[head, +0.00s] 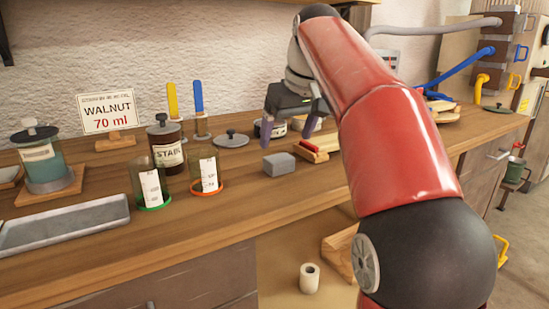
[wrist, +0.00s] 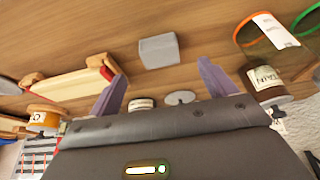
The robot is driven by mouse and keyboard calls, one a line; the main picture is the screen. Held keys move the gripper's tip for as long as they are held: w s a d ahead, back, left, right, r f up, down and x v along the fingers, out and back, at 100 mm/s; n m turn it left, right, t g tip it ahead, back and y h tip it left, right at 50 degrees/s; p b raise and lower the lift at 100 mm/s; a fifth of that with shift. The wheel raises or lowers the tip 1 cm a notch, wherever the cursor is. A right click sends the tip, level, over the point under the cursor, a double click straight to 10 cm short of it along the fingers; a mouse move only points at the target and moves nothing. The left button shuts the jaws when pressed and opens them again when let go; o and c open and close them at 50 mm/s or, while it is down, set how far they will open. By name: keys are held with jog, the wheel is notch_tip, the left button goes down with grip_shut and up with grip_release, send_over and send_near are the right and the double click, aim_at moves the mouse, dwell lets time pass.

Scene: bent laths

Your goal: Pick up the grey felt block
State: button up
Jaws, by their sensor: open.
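The grey felt block (head: 279,164) sits on the wooden bench top, right of the orange-ringed glass in the head view. In the wrist view the block (wrist: 159,51) lies beyond my fingertips, roughly centred between them and apart from both. My gripper (head: 292,122) is open and empty behind and above the block in the head view. Its two purple fingers also show in the wrist view (wrist: 162,68). My red arm hides part of the bench at the right.
Beside the block are a wooden piece with a red part (head: 311,150), a grey lid (head: 231,139) and an orange-ringed glass (head: 206,174). A green-ringed glass (head: 150,185), a dark jar (head: 166,146) and a metal tray (head: 62,226) stand left. Bench in front of the block is clear.

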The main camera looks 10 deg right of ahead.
aim_at(280, 158)
jog(key=b+x, duration=0.2)
jog(key=x, duration=0.5)
jog(key=shift+w+f, duration=0.15)
jog(key=shift+f, duration=0.15)
jog(key=shift+c, duration=0.4)
jog(key=c, duration=1)
